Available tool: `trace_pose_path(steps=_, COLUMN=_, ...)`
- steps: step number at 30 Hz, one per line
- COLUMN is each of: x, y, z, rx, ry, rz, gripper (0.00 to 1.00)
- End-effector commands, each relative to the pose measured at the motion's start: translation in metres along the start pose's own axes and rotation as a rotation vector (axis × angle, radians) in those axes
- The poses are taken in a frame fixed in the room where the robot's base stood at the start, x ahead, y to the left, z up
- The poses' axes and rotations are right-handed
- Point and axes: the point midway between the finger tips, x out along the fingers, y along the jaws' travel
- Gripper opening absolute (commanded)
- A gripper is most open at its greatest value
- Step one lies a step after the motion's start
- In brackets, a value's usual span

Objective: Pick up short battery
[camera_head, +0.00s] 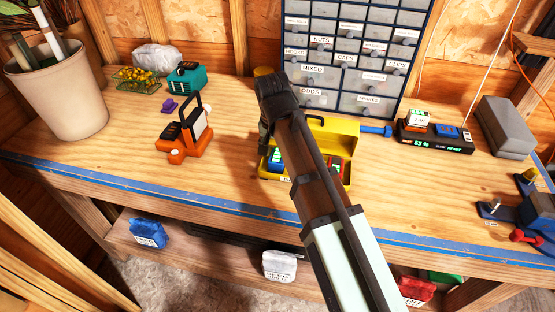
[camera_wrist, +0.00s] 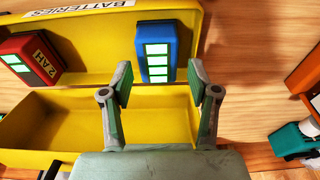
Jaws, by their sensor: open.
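A yellow battery case (camera_head: 340,127) stands open on the workbench, partly hidden behind my arm; it also fills much of the wrist view (camera_wrist: 85,88). Inside it a blue battery (camera_wrist: 156,52) with a pale green-lit panel stands at the compartment's edge. A red battery (camera_wrist: 28,58) marked "2 AH" is farther left in the same compartment. My gripper (camera_wrist: 160,68) is open, with one finger on each side of the blue battery's lower end and gaps on both sides. I cannot tell from the label which battery is the short one.
A charger (camera_head: 430,144) with more batteries stands to the right, near a grey block (camera_head: 505,127). An orange tool (camera_head: 184,143) and a teal tool (camera_head: 186,76) stand to the left. A drawer cabinet (camera_head: 352,50) rises behind the case. The front left bench is clear.

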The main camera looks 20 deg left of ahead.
Motion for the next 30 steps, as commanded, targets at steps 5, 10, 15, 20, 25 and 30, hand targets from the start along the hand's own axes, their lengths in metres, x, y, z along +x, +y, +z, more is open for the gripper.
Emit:
trace_pose_path(steps=5, x=0.017, y=0.003, z=-0.001, rx=0.000, ry=-0.002, rz=0.001, gripper=0.60)
trace_pose_path(steps=10, x=0.036, y=0.003, z=-0.001, rx=0.000, ry=-0.002, rz=0.001, gripper=0.60)
trace_pose_path(steps=15, x=0.046, y=0.003, z=-0.001, rx=0.000, ry=0.000, rz=0.000, gripper=0.60)
trace_pose_path(steps=20, x=0.047, y=0.003, z=-0.001, rx=0.000, ry=0.000, rz=0.000, gripper=0.60)
trace_pose_path(steps=25, x=0.047, y=0.003, z=-0.001, rx=0.000, ry=0.000, rz=0.000, gripper=0.32)
trace_pose_path(steps=30, x=0.047, y=0.003, z=-0.002, rx=0.000, ry=0.000, rz=0.000, gripper=0.06)
